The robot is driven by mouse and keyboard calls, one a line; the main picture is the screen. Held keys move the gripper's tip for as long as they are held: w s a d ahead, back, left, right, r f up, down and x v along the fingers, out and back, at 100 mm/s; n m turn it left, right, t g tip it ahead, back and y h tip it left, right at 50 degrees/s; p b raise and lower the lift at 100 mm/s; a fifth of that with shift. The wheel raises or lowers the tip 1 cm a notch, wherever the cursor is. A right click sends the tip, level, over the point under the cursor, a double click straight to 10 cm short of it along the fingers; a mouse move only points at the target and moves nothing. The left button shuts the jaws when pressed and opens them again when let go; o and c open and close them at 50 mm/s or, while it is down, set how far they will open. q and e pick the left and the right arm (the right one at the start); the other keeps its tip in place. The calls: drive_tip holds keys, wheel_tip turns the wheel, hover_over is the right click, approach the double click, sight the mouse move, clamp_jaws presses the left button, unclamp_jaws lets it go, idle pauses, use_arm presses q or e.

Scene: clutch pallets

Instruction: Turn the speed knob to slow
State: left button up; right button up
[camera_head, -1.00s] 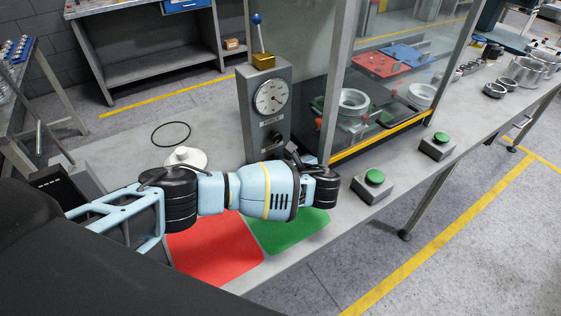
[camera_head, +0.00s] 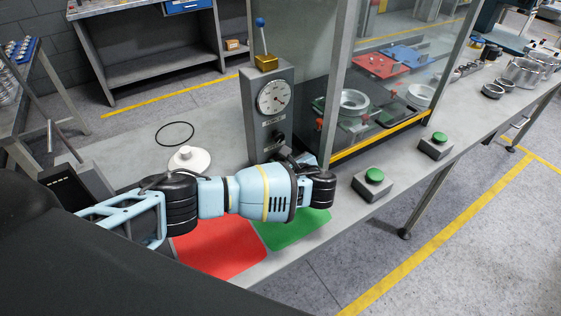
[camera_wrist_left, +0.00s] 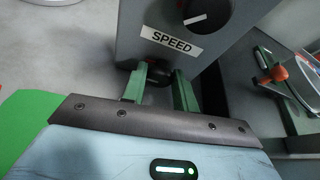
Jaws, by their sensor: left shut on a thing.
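The grey control box (camera_head: 255,135) stands on the bench with a round dial (camera_head: 273,97) and a black knob (camera_head: 277,137) below it. In the left wrist view a black knob with a white pointer line (camera_wrist_left: 208,15) sits above a SPEED label (camera_wrist_left: 172,41). My left gripper (camera_wrist_left: 160,84) has its green fingers on either side of a small dark knob-like part (camera_wrist_left: 155,72) below that label, apart from the pointer knob. In the head view my left arm hides the box's lower front and the fingertips. My right gripper is not seen.
A blue-topped lever (camera_head: 263,38) rises above the box. A glass-sided enclosure (camera_head: 400,55) stands right of it. Two green buttons (camera_head: 374,176) (camera_head: 439,138) sit along the bench's front edge. Red (camera_head: 215,250) and green (camera_head: 295,228) pads lie below my arm.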

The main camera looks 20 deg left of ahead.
use_arm(q)
drive_tip(key=shift+s+a+f+n+t+h, duration=0.15)
drive_tip(key=shift+n+t+h, duration=0.25)
drive_tip(key=shift+n, duration=0.6)
drive_tip(key=shift+n+t, duration=0.5)
drive_tip(key=shift+n, duration=0.2)
drive_tip(key=shift+h, duration=0.3)
drive_tip(key=o, duration=0.9)
drive_tip(key=shift+o, duration=0.2)
drive_tip(key=shift+s, duration=0.1)
drive_tip(key=shift+v, duration=3.9)
drive_tip(key=shift+f, duration=0.1)
